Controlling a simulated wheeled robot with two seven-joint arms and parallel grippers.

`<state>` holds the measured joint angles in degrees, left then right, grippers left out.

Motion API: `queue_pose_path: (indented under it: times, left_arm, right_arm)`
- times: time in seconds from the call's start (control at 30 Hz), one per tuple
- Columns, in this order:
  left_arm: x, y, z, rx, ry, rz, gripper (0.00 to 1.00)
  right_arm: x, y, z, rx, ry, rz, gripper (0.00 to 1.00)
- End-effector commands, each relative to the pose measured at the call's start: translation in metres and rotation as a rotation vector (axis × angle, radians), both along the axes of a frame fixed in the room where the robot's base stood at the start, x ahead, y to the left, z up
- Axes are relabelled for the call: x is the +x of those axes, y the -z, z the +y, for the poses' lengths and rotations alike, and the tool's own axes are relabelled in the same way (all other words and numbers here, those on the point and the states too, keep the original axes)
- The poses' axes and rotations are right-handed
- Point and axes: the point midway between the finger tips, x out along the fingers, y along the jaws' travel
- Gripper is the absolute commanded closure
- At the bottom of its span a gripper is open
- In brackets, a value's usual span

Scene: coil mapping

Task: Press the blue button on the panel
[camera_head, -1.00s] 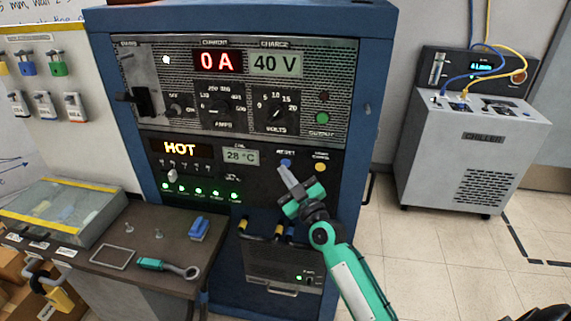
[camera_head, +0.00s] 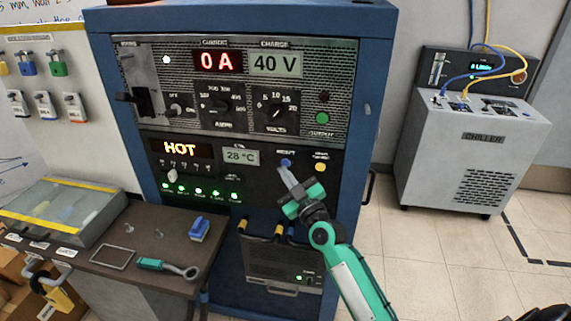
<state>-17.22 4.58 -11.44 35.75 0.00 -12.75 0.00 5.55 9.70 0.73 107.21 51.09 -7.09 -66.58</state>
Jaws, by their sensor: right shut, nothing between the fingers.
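The blue button (camera_head: 285,162) sits on the lower dark panel (camera_head: 262,186) of the blue rack, under a small label. A yellow button (camera_head: 320,167) is to its right. My right gripper (camera_head: 284,172) is shut and empty. Its fingertips point up at the panel, just below the blue button in the picture. I cannot tell whether they touch the panel or the button. My left gripper is not in view.
A side table (camera_head: 170,225) with tools stands at the left. A grey power box with cables (camera_head: 283,262) sits below the panel. A chiller (camera_head: 470,150) stands at the right. Floor between rack and chiller is clear.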

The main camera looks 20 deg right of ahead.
Motion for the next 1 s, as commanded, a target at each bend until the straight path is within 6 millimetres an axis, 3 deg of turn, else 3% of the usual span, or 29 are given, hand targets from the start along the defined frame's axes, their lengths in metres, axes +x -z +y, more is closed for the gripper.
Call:
queue_pose_path:
  times: [1.0]
  left_arm:
    - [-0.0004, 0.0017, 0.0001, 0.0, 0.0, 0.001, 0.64]
  right_arm:
    - [0.0068, -0.0002, -0.0051, 0.0, 0.0, 0.0, 1.0]
